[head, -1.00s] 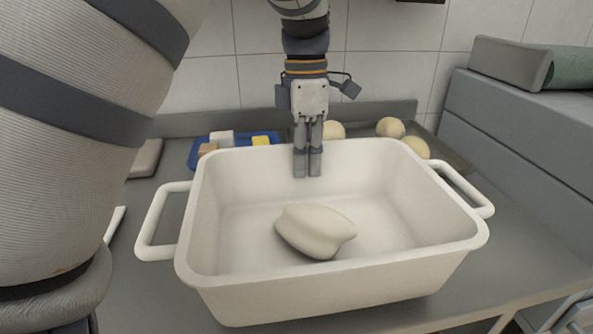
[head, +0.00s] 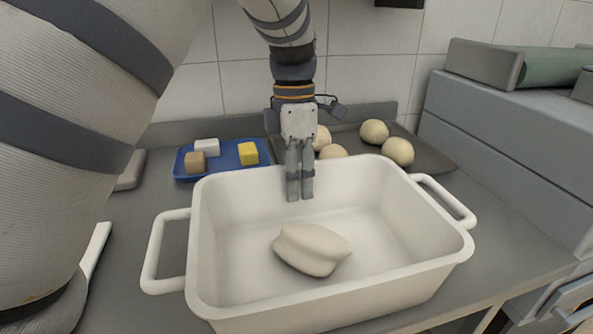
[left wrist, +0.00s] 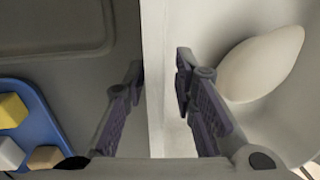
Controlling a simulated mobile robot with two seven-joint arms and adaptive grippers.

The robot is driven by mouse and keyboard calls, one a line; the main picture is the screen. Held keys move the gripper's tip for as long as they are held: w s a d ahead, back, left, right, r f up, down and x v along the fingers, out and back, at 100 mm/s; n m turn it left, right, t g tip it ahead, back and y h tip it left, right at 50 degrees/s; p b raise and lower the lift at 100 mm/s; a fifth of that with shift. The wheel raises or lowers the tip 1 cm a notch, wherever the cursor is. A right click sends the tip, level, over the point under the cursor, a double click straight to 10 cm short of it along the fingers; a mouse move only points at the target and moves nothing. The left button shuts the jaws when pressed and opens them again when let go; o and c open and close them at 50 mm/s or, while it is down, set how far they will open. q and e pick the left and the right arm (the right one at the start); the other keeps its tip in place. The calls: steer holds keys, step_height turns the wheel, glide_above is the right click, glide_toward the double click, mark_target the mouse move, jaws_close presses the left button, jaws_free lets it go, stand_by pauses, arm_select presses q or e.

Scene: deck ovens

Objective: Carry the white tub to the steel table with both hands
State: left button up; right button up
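The white tub (head: 345,298) stands on the grey counter in the head view, with a handle on its left and right sides. A pale dough piece (head: 312,248) lies inside it. My left gripper (head: 300,196) is at the tub's far wall, pointing down. In the left wrist view, its fingers (left wrist: 160,95) are apart, one on each side of the white rim (left wrist: 157,60), with gaps visible. The dough shows there too (left wrist: 262,64). My right gripper is in neither view. I cannot make out the steel table as a separate thing.
Behind the tub are a blue tray (head: 222,171) with several small blocks and a dark tray (head: 434,158) with several dough balls (head: 397,151). A grey stepped oven body (head: 500,125) stands at the right. A tiled wall closes off the back.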

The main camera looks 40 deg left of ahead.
arm_select(q)
step_height(320, 180, up, 12)
steer(key=a+b, duration=0.1)
steer(key=shift+w, duration=0.4)
